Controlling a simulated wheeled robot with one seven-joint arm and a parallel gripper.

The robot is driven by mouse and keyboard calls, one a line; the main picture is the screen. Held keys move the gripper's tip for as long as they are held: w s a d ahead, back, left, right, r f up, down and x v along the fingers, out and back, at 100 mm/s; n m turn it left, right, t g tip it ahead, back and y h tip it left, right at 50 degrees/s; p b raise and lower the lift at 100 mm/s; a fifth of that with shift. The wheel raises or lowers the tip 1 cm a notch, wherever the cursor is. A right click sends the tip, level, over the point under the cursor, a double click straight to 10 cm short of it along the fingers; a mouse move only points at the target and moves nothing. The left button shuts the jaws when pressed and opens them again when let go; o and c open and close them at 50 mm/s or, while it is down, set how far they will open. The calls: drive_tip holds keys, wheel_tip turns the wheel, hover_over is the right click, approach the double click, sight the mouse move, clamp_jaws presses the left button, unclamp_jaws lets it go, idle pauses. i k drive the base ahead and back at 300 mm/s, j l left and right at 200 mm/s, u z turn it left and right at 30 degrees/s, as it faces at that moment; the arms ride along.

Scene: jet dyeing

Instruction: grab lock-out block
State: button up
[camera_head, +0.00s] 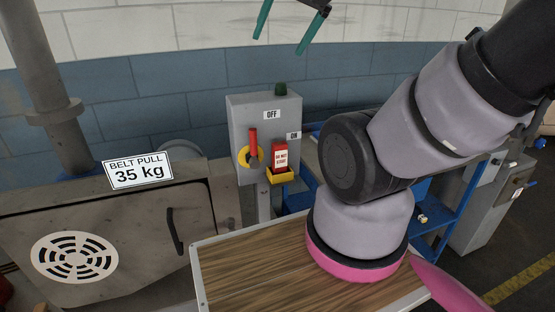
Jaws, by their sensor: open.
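The lock-out block (281,157) is red with a white label reading "DO NOT START". It sits upright in a small yellow holder (280,178) on the front of a grey switch box (250,112). My gripper (279,46) has two teal fingers, spread apart with nothing between them. It is at the top edge of the picture, higher in the picture than the block and apart from it. The gripper's body is partly cut off by the frame.
A red switch handle (253,141) on a yellow disc is just left of the block. A wooden-topped table (245,270) lies in front. A grey machine (120,240) with a "BELT PULL 35 kg" sign (138,170) stands left. My arm covers much of the right.

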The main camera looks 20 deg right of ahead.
sight(279, 150)
drive_tip(key=k+j, duration=0.2)
drive_tip(key=j, duration=0.2)
drive_tip(key=k+j+z, duration=0.1)
drive_tip(key=j, duration=0.35)
drive_tip(key=k+j, duration=0.3)
drive_tip(key=j, duration=0.4)
drive_tip(key=k+j+z, duration=0.1)
drive_tip(key=j, duration=0.3)
drive_tip(key=k+j, duration=0.1)
drive_tip(key=j, duration=0.35)
drive_tip(key=i, duration=0.15)
drive_tip(key=z, duration=0.05)
